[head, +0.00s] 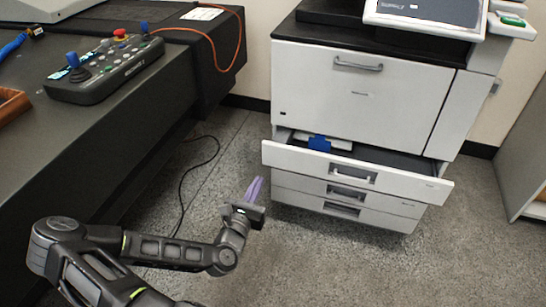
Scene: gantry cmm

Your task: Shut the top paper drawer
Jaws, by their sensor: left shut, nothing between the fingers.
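The top paper drawer (400,183) of the white printer (375,97) is pulled out, with a recessed handle in its front. Part of its inside shows, with a white piece and a blue part at the left. My left gripper (254,187) has purple fingers, shut and empty. In the picture it is left of and a little below the drawer's left front corner, apart from it. My right gripper is not in view.
Two lower drawers (341,210) are closed. A dark table (120,110) on the left carries a control box (105,68) with joysticks. A black cable (182,185) lies on the grey floor. A grey cabinet (520,150) stands at the right. The floor before the printer is clear.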

